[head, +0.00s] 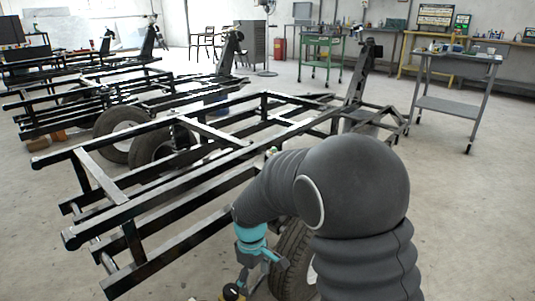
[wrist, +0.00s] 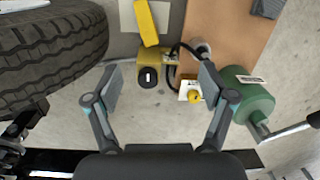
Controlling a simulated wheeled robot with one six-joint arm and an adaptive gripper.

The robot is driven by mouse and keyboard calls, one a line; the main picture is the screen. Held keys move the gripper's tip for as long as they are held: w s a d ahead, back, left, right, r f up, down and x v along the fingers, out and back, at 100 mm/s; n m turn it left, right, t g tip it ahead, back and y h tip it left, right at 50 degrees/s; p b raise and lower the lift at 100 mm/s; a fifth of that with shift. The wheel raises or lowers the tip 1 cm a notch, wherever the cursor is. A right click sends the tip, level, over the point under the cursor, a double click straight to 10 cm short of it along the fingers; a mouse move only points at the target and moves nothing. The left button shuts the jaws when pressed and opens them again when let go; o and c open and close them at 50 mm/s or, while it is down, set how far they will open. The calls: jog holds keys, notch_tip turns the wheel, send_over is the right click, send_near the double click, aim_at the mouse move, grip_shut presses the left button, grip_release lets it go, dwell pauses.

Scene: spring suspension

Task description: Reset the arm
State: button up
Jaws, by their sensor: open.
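My gripper (head: 258,274) is low in front of the near black frame, beside a tire (head: 292,262); my dark arm hides part of that tire. In the wrist view my gripper (wrist: 160,88) has its two fingers spread wide, with nothing held between them. Beyond the fingers is a yellow tool (wrist: 147,22) with a black round end (wrist: 148,77). A small yellow knob (wrist: 194,96) on a white piece lies near the right finger. A green cylinder (wrist: 245,97) is to the right. The tire (wrist: 50,45) fills the upper left.
The near black frame (head: 195,132) spans the middle. More frames with tires (head: 124,130) stand behind it. A grey cart (head: 452,104) is at right, a green cart (head: 320,60) farther back. Brown board (wrist: 225,35) lies under the tools. Floor at right is clear.

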jog(key=s+d+r+m+t+p, duration=0.2)
jog(key=s+d+r, duration=0.4)
jog(key=r, duration=0.3)
jog(key=s+d+r+m+t+p, duration=0.2)
jog(key=s+d+r+m, duration=0.3)
jog(key=r, duration=0.5)
jog(key=s+d+r+m+t+p, duration=0.2)
jog(key=s+d+r+m+p, duration=0.2)
jog(key=s+d+r, duration=0.4)
notch_tip(320, 180, up, 2)
jog(key=shift+r+t, duration=0.2)
jog(key=shift+t, duration=0.1)
jog(key=shift+d+f, duration=0.1)
jog(key=shift+c, duration=0.2)
